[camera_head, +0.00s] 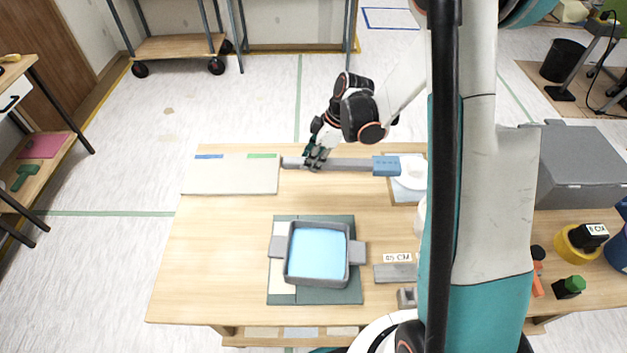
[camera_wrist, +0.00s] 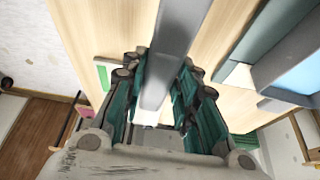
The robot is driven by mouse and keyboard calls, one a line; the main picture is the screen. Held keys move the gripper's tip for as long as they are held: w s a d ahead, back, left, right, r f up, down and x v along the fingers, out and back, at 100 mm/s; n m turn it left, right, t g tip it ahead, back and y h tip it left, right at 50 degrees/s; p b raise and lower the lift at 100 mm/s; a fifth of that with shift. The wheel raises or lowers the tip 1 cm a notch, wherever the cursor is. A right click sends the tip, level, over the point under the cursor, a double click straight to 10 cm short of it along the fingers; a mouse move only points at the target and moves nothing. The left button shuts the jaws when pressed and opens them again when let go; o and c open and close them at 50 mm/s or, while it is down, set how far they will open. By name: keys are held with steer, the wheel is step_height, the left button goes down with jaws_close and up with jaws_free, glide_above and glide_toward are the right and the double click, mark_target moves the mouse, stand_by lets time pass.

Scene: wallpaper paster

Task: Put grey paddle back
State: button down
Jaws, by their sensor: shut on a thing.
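The grey paddle (camera_head: 352,164) is a long bar with a blue block at its right end, seen near the far edge of the wooden table (camera_head: 215,265). My gripper (camera_head: 317,158) is shut on the bar towards its left end. In the wrist view the grey bar (camera_wrist: 178,45) runs between the teal fingers of my gripper (camera_wrist: 160,112). The blue end reaches the edge of a pale board with a white round thing (camera_head: 412,175), partly hidden behind my arm. I cannot tell whether the paddle touches the table.
A pale flat board (camera_head: 228,177) with blue and green strips lies left of the paddle. A grey tray of blue liquid (camera_head: 318,253) stands on a dark mat (camera_head: 285,222). A grey block labelled in CM (camera_head: 395,273) lies right of it. The table's left front is clear.

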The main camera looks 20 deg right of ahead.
steer(key=shift+f+b, duration=1.25)
steer(key=shift+f, duration=2.75)
steer(key=shift+f, duration=0.15)
steer(key=c, duration=1.2)
jaws_free()
steer(key=shift+c, duration=0.2)
